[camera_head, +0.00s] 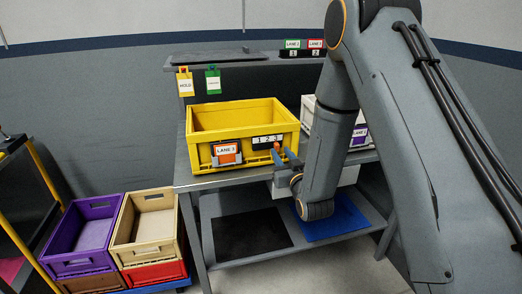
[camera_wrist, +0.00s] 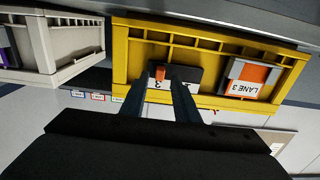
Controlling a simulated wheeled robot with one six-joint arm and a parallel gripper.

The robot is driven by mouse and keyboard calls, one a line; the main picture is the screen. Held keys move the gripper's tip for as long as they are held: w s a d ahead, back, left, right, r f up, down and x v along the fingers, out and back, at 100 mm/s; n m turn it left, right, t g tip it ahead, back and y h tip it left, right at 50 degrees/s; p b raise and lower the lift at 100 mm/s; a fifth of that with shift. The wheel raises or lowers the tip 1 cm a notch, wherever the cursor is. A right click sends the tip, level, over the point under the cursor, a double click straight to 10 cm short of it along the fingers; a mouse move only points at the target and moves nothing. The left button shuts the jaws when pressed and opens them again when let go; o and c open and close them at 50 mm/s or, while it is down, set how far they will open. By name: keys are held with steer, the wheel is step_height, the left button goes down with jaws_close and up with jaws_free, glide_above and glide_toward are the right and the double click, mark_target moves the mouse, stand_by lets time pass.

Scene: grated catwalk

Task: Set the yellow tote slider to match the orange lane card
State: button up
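The yellow tote (camera_head: 213,121) stands on the grey bench; it shows upside down in the wrist view (camera_wrist: 122,50). Its front has an orange lane card (camera_head: 226,152) reading "LANE 3", also in the wrist view (camera_wrist: 248,77). Beside the card is a dark slider plate (camera_head: 262,143) with a white strip numbered 1 2 3. The orange slider knob (camera_head: 277,153) is near the plate's end away from the card, around the 3. In the wrist view my gripper (camera_wrist: 161,80) is open, fingers either side of the knob (camera_wrist: 160,73). Contact is unclear; fingers hide some numbers.
A pale tote (camera_head: 307,112) with a purple card stands right of the yellow one, partly behind my arm. Yellow "HOLD" (camera_head: 185,83) and green (camera_head: 213,79) tags hang behind.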

steer(key=v, duration=0.3)
steer(key=shift+s+d+p, duration=0.1)
steer(key=shift+s+p, duration=0.1)
steer(key=shift+p, duration=0.1)
steer(key=s+d+f+m+g+h, duration=0.2)
steer(key=s+d+g+h, duration=0.2)
steer(key=s+d+g, duration=0.6)
steer(key=s+d+r+g, duration=0.1)
steer(key=s+g, duration=0.2)
steer(key=s, duration=0.7)
steer(key=s+d+r+m+g+h, duration=0.1)
steer(key=s+d+g, duration=0.1)
steer(key=s, duration=0.9)
steer(key=shift+g, duration=0.7)
